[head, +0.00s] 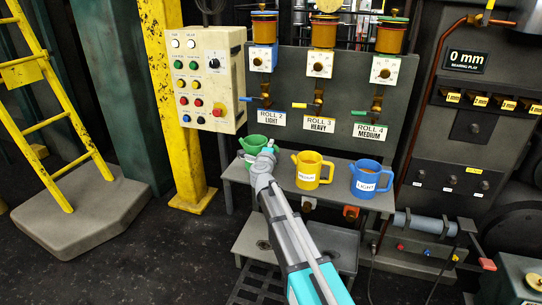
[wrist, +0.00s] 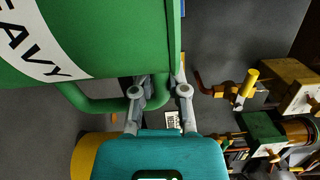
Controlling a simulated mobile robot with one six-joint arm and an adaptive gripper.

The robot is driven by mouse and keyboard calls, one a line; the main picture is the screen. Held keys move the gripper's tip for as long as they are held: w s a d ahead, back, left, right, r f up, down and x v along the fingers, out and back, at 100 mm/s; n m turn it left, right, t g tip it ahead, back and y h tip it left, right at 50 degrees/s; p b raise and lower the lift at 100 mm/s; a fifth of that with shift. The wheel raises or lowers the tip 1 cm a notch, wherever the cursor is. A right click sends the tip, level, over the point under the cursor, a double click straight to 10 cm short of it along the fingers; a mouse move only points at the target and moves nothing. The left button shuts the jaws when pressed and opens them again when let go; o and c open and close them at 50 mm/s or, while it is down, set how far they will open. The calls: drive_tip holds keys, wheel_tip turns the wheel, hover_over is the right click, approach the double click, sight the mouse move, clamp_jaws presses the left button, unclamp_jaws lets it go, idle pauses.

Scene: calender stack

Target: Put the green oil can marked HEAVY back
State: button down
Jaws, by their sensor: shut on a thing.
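The green oil can (head: 252,144) is at the left end of the grey shelf (head: 340,196), left of the yellow can, partly hidden by my arm. In the wrist view its green body (wrist: 110,35) fills the upper left, with a white label reading "EAVY". My gripper (head: 270,148) is at the can's right side. In the wrist view my gripper (wrist: 160,92) is shut on the green handle (wrist: 100,105). I cannot tell whether the can's base touches the shelf.
A yellow can (head: 308,172) and a blue can (head: 367,182) marked LIGHT stand right of it on the shelf. Behind is a panel with plates for ROLL 2 LIGHT (head: 271,118), ROLL 3 HEAVY (head: 319,124) and ROLL 4 MEDIUM (head: 369,131). A control box (head: 215,110) hangs at left.

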drive_tip(key=shift+f+b, duration=1.3)
drive_tip(key=shift+f, duration=0.3)
drive_tip(key=shift+f, duration=0.1)
drive_tip(key=c, duration=0.6)
unclamp_jaws()
drive_tip(key=shift+c, duration=0.2)
drive_tip(key=shift+r, duration=0.2)
drive_tip(key=s+a, duration=0.2)
drive_tip(key=s, duration=1)
drive_tip(key=shift+w+y, duration=0.1)
drive_tip(key=shift+y, duration=0.2)
